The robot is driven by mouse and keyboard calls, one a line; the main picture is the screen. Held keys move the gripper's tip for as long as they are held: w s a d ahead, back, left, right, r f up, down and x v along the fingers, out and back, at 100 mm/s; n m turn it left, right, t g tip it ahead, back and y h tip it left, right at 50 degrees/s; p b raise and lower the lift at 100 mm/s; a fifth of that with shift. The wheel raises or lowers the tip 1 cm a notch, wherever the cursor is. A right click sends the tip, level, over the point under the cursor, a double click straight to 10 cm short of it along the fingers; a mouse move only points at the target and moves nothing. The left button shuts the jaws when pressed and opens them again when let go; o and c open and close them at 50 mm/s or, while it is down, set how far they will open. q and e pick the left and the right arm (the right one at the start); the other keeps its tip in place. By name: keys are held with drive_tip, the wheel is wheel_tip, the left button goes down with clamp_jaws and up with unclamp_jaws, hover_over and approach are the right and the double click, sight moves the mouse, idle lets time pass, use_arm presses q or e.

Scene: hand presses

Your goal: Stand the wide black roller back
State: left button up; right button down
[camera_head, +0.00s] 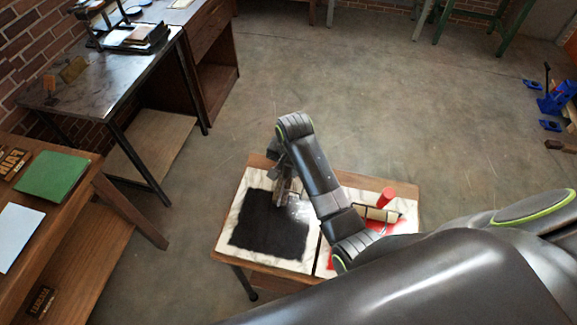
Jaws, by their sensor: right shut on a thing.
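A low wooden table (262,160) carries two pale slabs. The left slab (236,213) has a big black ink patch (262,226). My right gripper (285,188) is over the right part of this patch, pointing down and shut on the wide black roller. My gripper and arm largely hide the roller, and its black body cannot be told apart from the ink. The right slab (407,207) bears red ink and a roller (380,214), with a red upright piece (387,197) beside it. My right arm covers part of this slab. My left gripper is not in view.
Blue equipment (557,100) is at the far right. The floor behind the low table is clear.

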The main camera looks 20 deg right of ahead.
drive_tip(key=shift+s+f, duration=0.2)
drive_tip(key=shift+f, duration=0.05)
drive_tip(key=shift+s+f, duration=0.1)
drive_tip(key=shift+s, duration=0.05)
drive_tip(key=c, duration=1.3)
unclamp_jaws()
drive_tip(key=o, duration=0.3)
drive_tip(key=shift+w, duration=0.2)
drive_tip(key=shift+o, duration=0.5)
drive_tip(key=o, duration=0.3)
drive_tip(key=shift+r, duration=0.2)
